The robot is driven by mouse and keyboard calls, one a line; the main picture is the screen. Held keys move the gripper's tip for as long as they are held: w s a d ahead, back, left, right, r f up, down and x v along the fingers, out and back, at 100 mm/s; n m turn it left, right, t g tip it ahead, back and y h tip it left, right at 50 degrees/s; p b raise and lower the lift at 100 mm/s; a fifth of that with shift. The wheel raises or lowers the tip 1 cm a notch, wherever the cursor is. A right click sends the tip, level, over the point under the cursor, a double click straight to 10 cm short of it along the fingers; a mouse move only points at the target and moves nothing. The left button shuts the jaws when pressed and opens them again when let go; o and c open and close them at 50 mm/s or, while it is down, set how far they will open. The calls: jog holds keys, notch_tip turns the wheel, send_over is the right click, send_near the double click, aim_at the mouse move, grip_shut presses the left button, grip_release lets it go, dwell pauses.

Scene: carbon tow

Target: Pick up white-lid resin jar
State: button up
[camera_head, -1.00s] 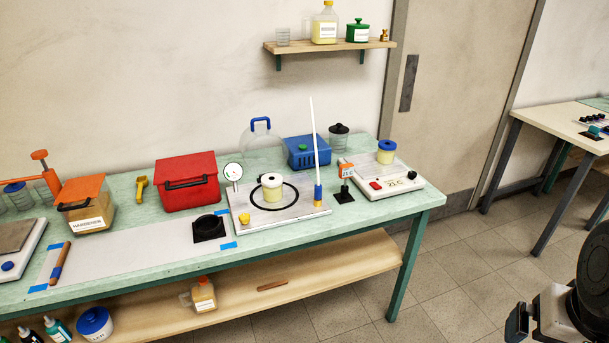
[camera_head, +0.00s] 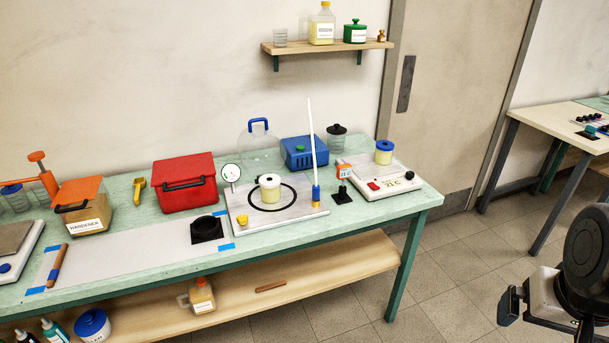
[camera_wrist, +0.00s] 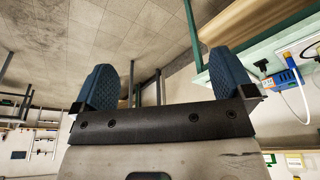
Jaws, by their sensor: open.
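The white-lid resin jar (camera_head: 270,188) stands upright on a pale plate (camera_head: 300,211), inside a black ring (camera_head: 252,200). Its body is pale yellow and its white lid has a dark centre. My gripper (camera_head: 509,302) is at the lower right of the head view, off the bench's right end and far from the jar. In the wrist view, the two blue fingers of my gripper (camera_wrist: 165,85) stand wide apart with nothing between them. The jar cannot be made out in the wrist view.
A red box (camera_head: 184,183) and a blue box (camera_head: 299,153) stand nearby. The floor by my gripper is clear.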

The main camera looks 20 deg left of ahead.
jog(key=w+a+n+t+y, duration=0.1)
jog(key=w+a, duration=0.4)
jog(key=w, duration=0.4)
jog(key=w+a+n+t, duration=0.1)
jog(key=w+a+t, duration=0.1)
jog(key=w+a, duration=0.5)
jog(key=w+a+f+n+t+y, duration=0.1)
jog(key=w+a+f+n+y, duration=0.15)
jog(key=w+a, duration=1.15)
jog(key=n+t+y, duration=0.2)
jog(key=n+y, duration=0.3)
send_near(269, 179)
jog(key=shift+w+a+f+m, duration=0.25)
jog(key=shift+w+a+f, duration=0.1)
jog(key=shift+w, duration=0.2)
jog(key=shift+x, duration=1.25)
